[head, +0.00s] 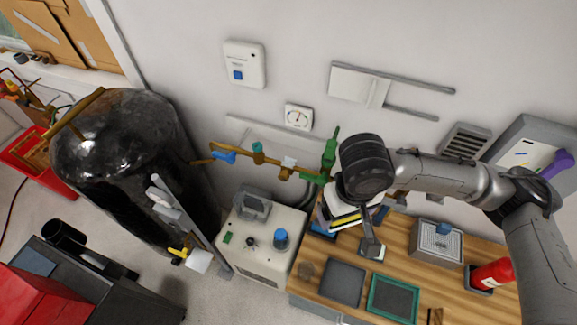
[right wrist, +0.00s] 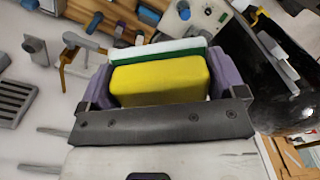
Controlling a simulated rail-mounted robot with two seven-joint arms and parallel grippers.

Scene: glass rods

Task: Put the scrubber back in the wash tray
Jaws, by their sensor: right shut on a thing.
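My right gripper (head: 347,217) hangs under its wrist at the back left of the wooden bench in the head view. In the right wrist view its purple fingers (right wrist: 165,88) are shut on the scrubber (right wrist: 160,80), a yellow block with a green and white layer along one side. A flat grey tray (head: 343,282) and a green-rimmed tray (head: 392,298) lie at the bench front; I cannot tell which is the wash tray. My left gripper is out of view.
A metal box with a blue knob (head: 437,243) and a red bottle (head: 493,273) stand on the right of the bench. A cream machine (head: 258,250) stands left of it, beside a large black tank (head: 125,160). Brown pipework with a green valve (head: 329,155) runs along the wall.

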